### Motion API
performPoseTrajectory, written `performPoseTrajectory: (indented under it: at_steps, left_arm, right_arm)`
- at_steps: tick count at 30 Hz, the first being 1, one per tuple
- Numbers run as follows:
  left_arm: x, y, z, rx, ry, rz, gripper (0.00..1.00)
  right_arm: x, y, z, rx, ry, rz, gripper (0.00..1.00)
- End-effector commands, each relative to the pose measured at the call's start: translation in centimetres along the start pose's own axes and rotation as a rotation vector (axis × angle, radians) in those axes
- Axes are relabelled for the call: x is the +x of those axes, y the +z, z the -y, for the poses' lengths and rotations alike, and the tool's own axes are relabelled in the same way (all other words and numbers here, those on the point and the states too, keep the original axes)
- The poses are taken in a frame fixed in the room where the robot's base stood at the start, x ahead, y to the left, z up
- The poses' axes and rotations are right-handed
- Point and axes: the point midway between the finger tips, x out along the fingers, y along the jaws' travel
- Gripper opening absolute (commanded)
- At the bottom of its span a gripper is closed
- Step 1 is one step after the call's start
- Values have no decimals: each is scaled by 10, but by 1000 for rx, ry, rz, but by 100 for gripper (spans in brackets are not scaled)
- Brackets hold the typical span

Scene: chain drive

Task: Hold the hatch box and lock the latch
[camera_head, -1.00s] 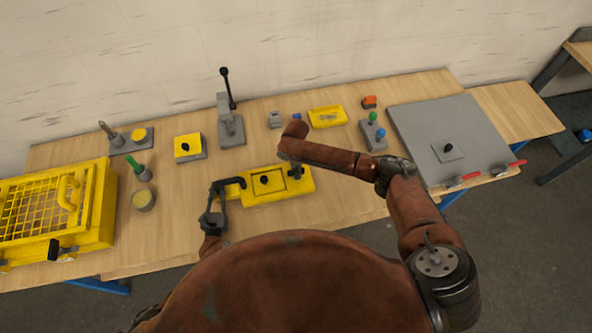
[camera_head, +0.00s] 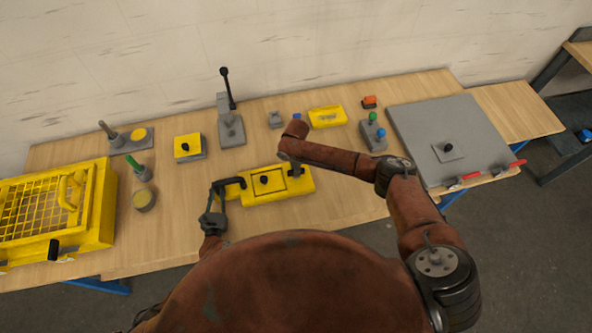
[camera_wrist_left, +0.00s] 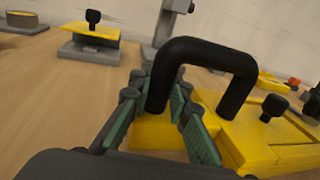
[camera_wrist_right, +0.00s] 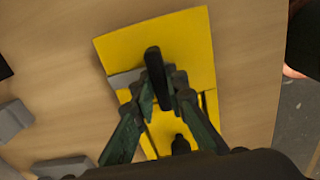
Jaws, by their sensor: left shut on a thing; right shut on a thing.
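The yellow hatch box (camera_head: 278,199) lies on the front of the bench, with a black knob (camera_head: 264,180) on its lid. It also shows in the right wrist view (camera_wrist_right: 190,45). At its left end stands a black arched handle (camera_wrist_left: 215,55). My left gripper (camera_head: 220,188) is shut on one leg of this handle. My right gripper (camera_head: 296,172) points down at the box's right end. In the right wrist view it is shut on a black upright latch grip (camera_wrist_right: 153,65). The fingers partly cover the latch, so its exact lock position is unclear.
Behind the box are a yellow block with a knob (camera_head: 188,146), a grey lever stand (camera_head: 231,128) and a yellow tray (camera_head: 327,117). A yellow mesh guard (camera_head: 100,215) is at left, a grey panel (camera_head: 450,125) at right. Bare wood lies between the box and the small cup (camera_head: 143,200).

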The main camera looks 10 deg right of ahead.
Motion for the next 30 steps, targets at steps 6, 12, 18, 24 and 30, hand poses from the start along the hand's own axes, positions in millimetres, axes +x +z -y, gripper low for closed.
performPoseTrajectory:
  at_steps: [6, 12, 18, 24, 30]
  left_arm:
    - [0, 0, -1, 0, 1, -1, 0]
    - [0, 0, -1, 0, 1, -1, 0]
    - [0, 0, -1, 0, 1, -1, 0]
    - [0, 0, -1, 0, 1, -1, 0]
    - [0, 0, -1, 0, 1, -1, 0]
  right_arm:
    - [0, 0, 0, 0, 1, 0, 0]
    - [-1, 0, -1, -27, 1, 0, 0]
    - [-1, 0, -1, -119, 1, 0, 0]
    - [-1, 0, -1, -280, 1, 1, 0]
    - [-1, 0, -1, -470, 2, 1, 0]
